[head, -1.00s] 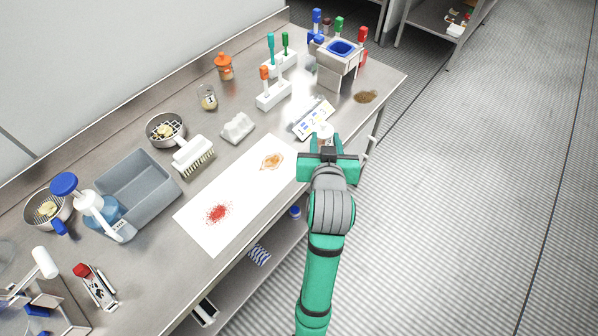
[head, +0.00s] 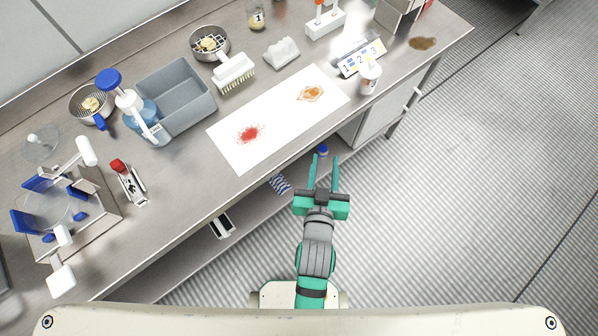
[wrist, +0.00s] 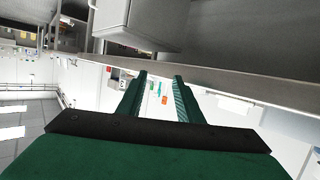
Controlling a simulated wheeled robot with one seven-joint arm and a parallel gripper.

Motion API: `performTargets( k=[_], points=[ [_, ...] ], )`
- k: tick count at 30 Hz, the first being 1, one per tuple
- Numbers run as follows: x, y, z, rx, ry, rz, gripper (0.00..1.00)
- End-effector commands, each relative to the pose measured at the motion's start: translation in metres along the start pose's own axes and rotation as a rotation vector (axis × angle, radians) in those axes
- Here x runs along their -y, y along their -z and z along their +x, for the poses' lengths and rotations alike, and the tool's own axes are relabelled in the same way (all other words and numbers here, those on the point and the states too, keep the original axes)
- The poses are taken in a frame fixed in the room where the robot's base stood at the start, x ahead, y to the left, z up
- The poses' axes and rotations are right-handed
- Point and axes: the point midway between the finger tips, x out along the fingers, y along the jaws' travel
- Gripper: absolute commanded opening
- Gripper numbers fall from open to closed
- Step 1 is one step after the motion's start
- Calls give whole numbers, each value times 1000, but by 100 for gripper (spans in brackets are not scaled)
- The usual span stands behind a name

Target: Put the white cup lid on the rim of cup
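A small white cup (head: 369,80) stands upright at the front edge of the table, beside the card with numbers. Its top looks pale. I cannot tell at this size whether the white lid sits on its rim, and I make out no separate white cup lid elsewhere. My gripper (head: 323,160) is in front of the table, below and left of the cup in the head view and well apart from it. In the wrist view its two green fingers (wrist: 160,78) are spread with nothing between them.
A white sheet (head: 285,112) with red and orange powder lies left of the cup. The numbered card (head: 361,58) is just behind the cup. The floor at right is clear.

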Motion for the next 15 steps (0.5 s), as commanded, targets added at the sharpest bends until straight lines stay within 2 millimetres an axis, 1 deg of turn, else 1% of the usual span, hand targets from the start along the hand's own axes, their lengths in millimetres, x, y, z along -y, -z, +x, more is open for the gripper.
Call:
performTargets(
  k=[1,5,6,8,12,15],
  points=[
    [6,-13,-15,5,13,-4,33],
    [16,-32,-50,-9,39,-9,33],
    [19,-36,-62,-14,47,-10,33],
    [24,-42,-80,-21,61,-11,33],
    [31,-53,-122,-36,88,-10,33],
    [36,-56,-150,-48,106,-8,33]
  ],
)
